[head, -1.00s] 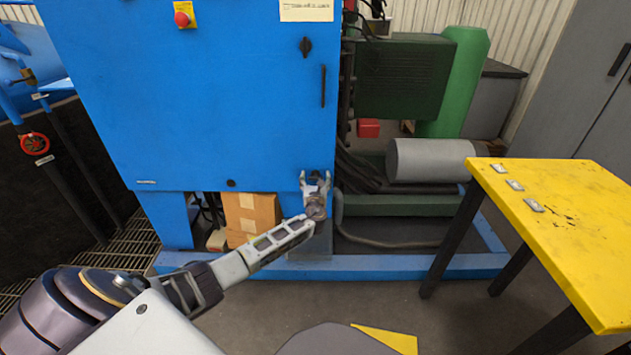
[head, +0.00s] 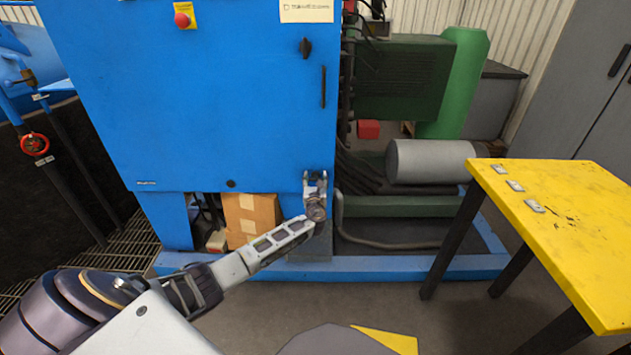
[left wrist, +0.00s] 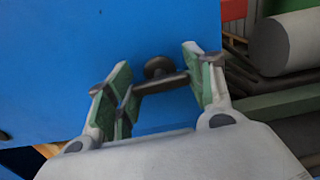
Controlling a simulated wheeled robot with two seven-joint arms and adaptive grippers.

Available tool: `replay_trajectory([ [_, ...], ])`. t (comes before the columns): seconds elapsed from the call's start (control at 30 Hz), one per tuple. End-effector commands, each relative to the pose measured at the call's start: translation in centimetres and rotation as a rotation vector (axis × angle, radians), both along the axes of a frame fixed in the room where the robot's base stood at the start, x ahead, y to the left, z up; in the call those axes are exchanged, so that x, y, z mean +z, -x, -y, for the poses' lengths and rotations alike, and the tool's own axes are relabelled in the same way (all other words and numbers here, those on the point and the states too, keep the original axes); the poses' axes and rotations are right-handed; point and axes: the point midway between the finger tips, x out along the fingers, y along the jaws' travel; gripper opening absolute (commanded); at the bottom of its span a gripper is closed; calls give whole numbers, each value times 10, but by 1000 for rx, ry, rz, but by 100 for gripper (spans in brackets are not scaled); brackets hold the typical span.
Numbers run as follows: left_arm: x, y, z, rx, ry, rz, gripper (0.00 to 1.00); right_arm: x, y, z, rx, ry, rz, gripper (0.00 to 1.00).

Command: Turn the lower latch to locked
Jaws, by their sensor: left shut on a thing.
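The lower latch (left wrist: 160,78) is a dark knob with a bar handle on the blue cabinet door (head: 220,110). In the left wrist view the bar lies across the gap between my fingers, with the round knob behind it. My left gripper (head: 315,177) is at the door's lower right corner; it also shows in the left wrist view (left wrist: 162,85), shut on the latch. In the head view the gripper hides most of the latch. The upper latch (head: 305,48) is a black knob near the door's upper right edge. My right gripper is out of view.
A black door handle (head: 323,86) is between the two latches. A cardboard box (head: 250,215) sits under the cabinet. A green motor unit (head: 405,80) and grey cylinder (head: 430,160) stand to the right, behind a yellow table (head: 570,205). Open floor lies in front.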

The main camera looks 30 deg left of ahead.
Motion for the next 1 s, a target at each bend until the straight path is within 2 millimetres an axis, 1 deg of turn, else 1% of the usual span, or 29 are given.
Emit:
replay_trajectory([
  [0.17,-1,0,0,1,65,40,29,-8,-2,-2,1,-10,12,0],
  [0.33,-2,1,0,1,164,99,29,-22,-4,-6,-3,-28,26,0],
  [0.43,-3,0,0,0,237,144,29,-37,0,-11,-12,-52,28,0],
  [0.77,-4,1,0,1,501,306,29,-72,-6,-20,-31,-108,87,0],
  [1.0,-4,1,0,1,696,425,29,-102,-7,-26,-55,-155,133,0],
])
